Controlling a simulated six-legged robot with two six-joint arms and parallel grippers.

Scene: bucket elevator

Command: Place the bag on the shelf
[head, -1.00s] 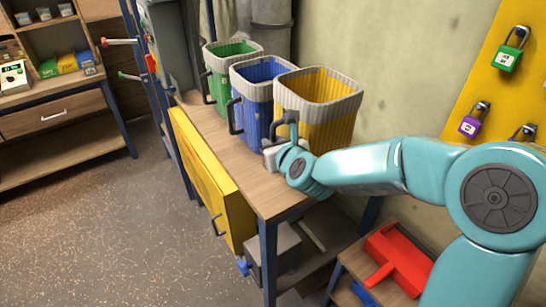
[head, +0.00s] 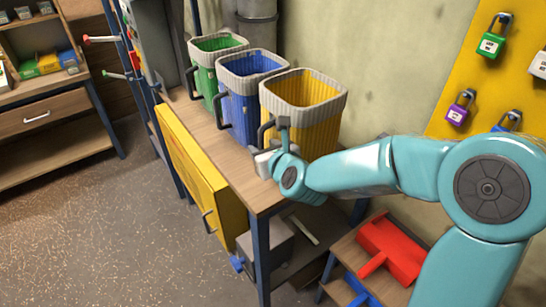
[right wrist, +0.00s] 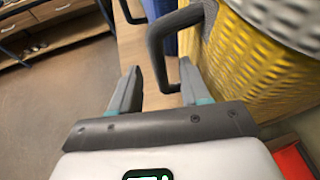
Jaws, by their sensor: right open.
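Three ribbed, open-topped bag-like containers with grey rims stand in a row on a wooden bench: green (head: 206,84), blue (head: 238,105) and yellow (head: 318,138). Each has a dark side handle. My right gripper (head: 271,138) is at the yellow one's handle, near the bench's front end. In the right wrist view, its two fingers (right wrist: 160,82) are apart, with the dark handle (right wrist: 158,50) of the yellow container (right wrist: 255,65) showing between their tips. I cannot tell whether they touch it. My left gripper is not in view.
The bench top (head: 255,190) has a yellow panel (head: 200,180) along its side. A wooden shelf unit (head: 50,122) stands at the far left, holding small packets. A red tray-like object (head: 390,248) lies low at right. Padlocks hang on a yellow board (head: 505,75). The floor at left is clear.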

